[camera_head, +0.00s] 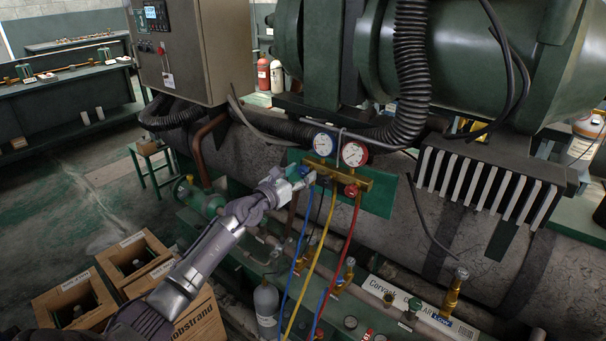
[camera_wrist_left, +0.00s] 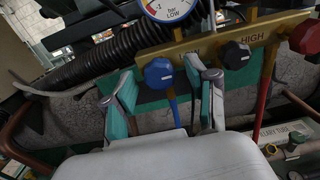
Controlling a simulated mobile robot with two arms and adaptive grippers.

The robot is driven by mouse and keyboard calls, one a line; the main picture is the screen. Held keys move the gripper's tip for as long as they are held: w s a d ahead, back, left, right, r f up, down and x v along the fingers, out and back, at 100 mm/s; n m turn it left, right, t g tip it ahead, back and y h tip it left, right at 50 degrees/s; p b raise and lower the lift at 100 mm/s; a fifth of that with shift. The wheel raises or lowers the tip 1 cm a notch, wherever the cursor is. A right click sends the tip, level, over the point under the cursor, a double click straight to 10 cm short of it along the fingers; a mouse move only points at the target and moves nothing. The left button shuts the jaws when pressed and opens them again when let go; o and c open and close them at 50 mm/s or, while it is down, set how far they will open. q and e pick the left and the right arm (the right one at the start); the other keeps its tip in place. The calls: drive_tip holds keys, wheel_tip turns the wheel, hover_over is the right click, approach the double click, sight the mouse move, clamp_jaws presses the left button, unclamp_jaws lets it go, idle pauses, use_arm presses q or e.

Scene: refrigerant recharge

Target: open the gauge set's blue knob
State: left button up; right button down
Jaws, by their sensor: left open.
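The gauge set's brass manifold (camera_head: 338,173) hangs in front of a green plate, with a blue-rimmed gauge (camera_head: 323,143) and a red-rimmed gauge (camera_head: 354,154) above it. The blue knob (camera_wrist_left: 159,73) is at the manifold's left end, under the LOW gauge. My left gripper (camera_head: 298,180) reaches in from the left to that end. In the left wrist view, its fingers (camera_wrist_left: 162,88) are open, one on each side of the blue knob with visible gaps. A black knob (camera_wrist_left: 236,55) and a red knob (camera_wrist_left: 305,38) are further right. My right gripper is not in view.
Blue, yellow and red hoses (camera_head: 323,240) hang below the manifold. A thick black corrugated hose (camera_head: 412,70) passes above and right of it. A grey control box (camera_head: 196,50) is at upper left. Open wooden crates (camera_head: 70,300) stand at lower left.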

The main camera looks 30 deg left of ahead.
use_arm(q)
drive_tip(key=shift+w+d, duration=0.1)
drive_tip(key=shift+w, duration=0.6)
clamp_jaws()
